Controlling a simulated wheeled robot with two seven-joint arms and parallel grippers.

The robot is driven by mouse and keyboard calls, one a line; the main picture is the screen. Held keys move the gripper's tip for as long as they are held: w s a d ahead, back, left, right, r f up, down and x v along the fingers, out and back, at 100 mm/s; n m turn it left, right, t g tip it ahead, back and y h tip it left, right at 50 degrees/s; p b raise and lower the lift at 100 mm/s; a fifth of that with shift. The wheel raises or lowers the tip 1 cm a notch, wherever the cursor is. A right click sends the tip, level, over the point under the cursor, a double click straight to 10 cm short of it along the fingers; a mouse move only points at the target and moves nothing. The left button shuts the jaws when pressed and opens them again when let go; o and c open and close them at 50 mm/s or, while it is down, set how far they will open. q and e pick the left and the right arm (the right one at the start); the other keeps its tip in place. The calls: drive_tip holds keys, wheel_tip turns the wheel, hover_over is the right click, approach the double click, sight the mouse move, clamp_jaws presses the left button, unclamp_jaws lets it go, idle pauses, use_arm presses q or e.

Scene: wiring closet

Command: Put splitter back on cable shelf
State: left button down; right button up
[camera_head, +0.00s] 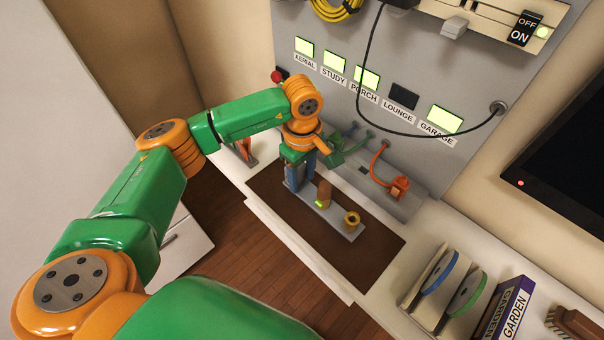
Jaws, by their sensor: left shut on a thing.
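A long grey bar (334,219), which I take to be the splitter, is over the brown mat on the counter. It has a brass ring (352,218) at its right end and a brown upright piece (325,193) with a green light in the middle. My left gripper (298,182) points down at the bar's left end and is shut; the grip itself is partly hidden. I cannot tell whether the bar touches the mat. A grey cable shelf (411,206) behind the mat carries an orange plug (399,187) and green plugs. My right gripper is not in view.
The brown mat (375,243) is bare around the bar. A rack with cable reels (466,292) and a GARDEN box (508,308) stand at the right. A black cable (358,85) hangs before the labelled wall panel.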

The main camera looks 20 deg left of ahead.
use_arm(q)
drive_tip(key=shift+f+b, duration=1.25)
idle(0.3)
drive_tip(key=c, duration=0.7)
unclamp_jaws()
drive_tip(key=o, duration=0.6)
drive_tip(key=shift+r, duration=0.1)
drive_tip(key=shift+r, duration=3.7)
